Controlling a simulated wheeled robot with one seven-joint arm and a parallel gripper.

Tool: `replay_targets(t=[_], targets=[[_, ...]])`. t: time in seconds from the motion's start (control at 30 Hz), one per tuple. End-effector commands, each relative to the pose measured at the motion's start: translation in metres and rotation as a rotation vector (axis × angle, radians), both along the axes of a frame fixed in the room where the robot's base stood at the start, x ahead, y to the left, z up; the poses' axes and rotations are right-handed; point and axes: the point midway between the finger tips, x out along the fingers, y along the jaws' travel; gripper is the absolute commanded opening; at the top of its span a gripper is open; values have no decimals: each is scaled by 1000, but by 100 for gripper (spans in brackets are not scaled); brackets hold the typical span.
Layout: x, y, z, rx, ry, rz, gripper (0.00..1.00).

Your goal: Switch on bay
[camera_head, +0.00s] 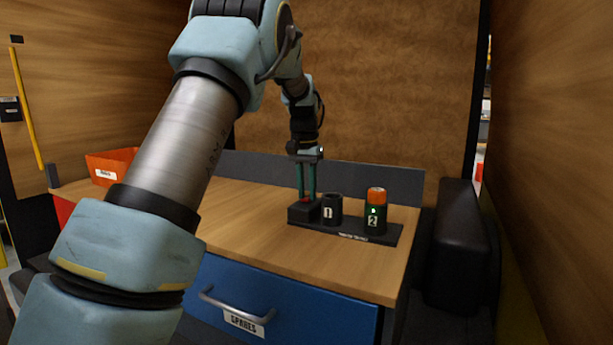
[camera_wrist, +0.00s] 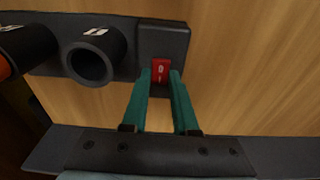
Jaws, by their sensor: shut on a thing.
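A dark charging-style base (camera_head: 345,229) lies on the wooden counter. A red rocker switch (camera_wrist: 161,71) marked 0 and I sits on its block end (camera_head: 304,212). My gripper (camera_head: 306,199) points down at that block; in the wrist view its green fingertips (camera_wrist: 160,74) are shut on the switch, one on each side. A black holder labelled 1 (camera_head: 332,210) stands beside the block and looks empty in the wrist view (camera_wrist: 93,57). A black holder labelled 2 (camera_head: 376,221) contains an orange-topped item (camera_head: 377,195) and shows a green light.
An orange bin (camera_head: 108,166) stands at the counter's back left. A blue drawer (camera_head: 285,302) labelled SPARES with a metal handle is below the counter. A grey rear upstand (camera_head: 390,186) and a black padded block (camera_head: 457,245) border the counter. The counter's front middle is clear.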

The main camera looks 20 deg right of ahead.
Motion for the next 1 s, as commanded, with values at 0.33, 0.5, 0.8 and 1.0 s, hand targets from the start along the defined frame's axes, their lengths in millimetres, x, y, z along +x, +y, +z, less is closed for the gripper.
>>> replay_targets(t=[0.33,0.5,0.8,1.0], targets=[[1,-2,1,16,17,0,0],[1,-2,1,16,17,0,29],[1,-1,1,17,18,0,57],[1,-1,1,18,19,0,57]])
